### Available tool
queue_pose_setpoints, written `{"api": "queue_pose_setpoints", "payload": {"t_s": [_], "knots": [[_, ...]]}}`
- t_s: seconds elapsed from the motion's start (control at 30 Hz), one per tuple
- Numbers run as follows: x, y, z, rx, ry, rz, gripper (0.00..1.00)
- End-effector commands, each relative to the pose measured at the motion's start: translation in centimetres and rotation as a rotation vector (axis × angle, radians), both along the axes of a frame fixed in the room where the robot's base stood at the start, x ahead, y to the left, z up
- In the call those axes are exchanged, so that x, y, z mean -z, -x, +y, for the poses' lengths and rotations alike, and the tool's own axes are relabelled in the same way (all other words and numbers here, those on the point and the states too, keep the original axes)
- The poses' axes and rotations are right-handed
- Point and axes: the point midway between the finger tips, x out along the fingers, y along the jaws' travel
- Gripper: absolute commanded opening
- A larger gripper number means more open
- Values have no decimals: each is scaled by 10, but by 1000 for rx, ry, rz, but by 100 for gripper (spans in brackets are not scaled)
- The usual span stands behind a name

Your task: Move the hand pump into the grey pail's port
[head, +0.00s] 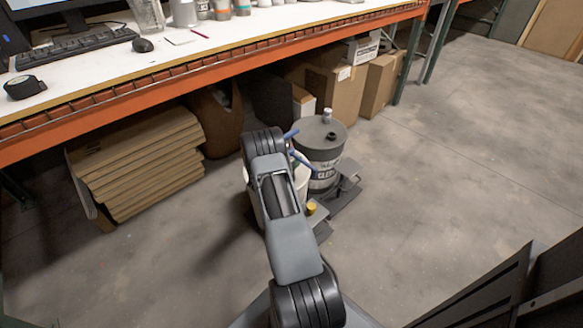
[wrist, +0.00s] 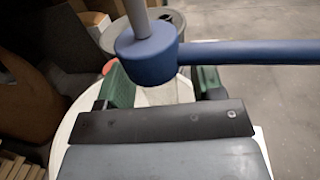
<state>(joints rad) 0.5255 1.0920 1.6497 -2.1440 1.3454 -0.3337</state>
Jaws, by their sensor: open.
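The hand pump shows in the wrist view as a blue head (wrist: 148,57) with a grey rod rising from it and a blue arm reaching right. In the head view its blue parts (head: 303,161) show beside my arm, over a white pail (head: 301,182). My gripper (wrist: 163,82) is open, with one green-padded finger on each side below the blue head; I cannot tell whether either touches it. The arm hides the gripper in the head view. The grey pail (head: 321,158), a drum-like container with a label, stands just right of the pump, with a dark port (head: 331,136) on top.
A small white container (head: 327,116) sits on the grey pail's top. A yellow object (head: 311,207) is in front. Cardboard boxes (head: 335,88) stand behind, and flat cardboard (head: 140,165) is stacked left under the orange-edged bench (head: 130,85). The floor at right is clear.

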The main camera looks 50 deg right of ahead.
Motion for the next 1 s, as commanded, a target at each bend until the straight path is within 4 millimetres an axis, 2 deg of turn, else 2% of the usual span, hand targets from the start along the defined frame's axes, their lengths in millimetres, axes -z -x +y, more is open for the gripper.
{"api": "queue_pose_setpoints", "payload": {"t_s": [0.13, 0.4, 1.0], "knots": [[1, 0, -9, 1, 1, 0, 61], [0, -1, -10, 0, 0, 1, 59], [0, -1, -10, 0, 0, 1, 2]]}}
